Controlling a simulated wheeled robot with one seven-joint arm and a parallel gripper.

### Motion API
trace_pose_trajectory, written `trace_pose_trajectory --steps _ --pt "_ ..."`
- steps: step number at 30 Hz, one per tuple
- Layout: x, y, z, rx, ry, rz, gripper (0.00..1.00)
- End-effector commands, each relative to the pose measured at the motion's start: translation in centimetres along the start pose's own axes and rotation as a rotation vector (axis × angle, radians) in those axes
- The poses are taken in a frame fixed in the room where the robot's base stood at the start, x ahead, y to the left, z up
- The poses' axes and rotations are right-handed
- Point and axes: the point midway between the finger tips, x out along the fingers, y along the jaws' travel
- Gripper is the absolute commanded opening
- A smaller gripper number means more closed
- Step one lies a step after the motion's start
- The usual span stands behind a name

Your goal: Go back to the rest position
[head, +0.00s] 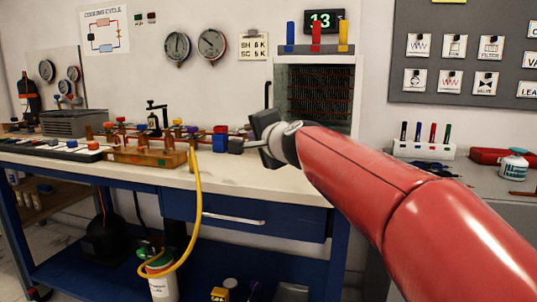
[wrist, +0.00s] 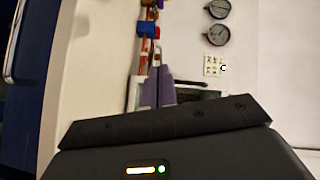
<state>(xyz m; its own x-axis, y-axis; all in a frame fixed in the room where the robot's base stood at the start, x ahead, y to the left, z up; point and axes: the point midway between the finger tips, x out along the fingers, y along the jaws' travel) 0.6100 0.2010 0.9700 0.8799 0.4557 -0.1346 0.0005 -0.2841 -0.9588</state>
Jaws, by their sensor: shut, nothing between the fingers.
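My red arm reaches in from the right of the head view. My gripper (head: 236,147) is at its end, above the right part of the bench top. Its fingers point left, towards a small blue block with red (head: 220,138); whether they touch it I cannot tell. The dark gripper body fills the bottom of that view.
The white bench (head: 260,178) carries a manifold on a wooden base (head: 148,157), with a yellow hose (head: 197,200) hanging over the front edge. A finned coil unit (head: 318,98) stands behind my gripper. Gauges (head: 177,46) hang on the wall. A marker rack (head: 424,149) stands right.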

Motion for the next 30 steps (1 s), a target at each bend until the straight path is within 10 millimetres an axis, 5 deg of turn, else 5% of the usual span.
trace_pose_trajectory --steps 6,12,18,24,30 --pt "-11.9 11.1 2.4 -0.45 -0.127 0.324 0.0" --pt "-22.5 22.1 4.0 -0.716 -0.278 0.613 0.0" --pt "-30.9 30.4 5.5 -0.863 -0.426 0.828 0.0" --pt "-34.4 33.9 6.2 -0.914 -0.497 0.917 0.0" --pt "-34.6 34.1 6.2 -0.918 -0.504 0.924 0.0"
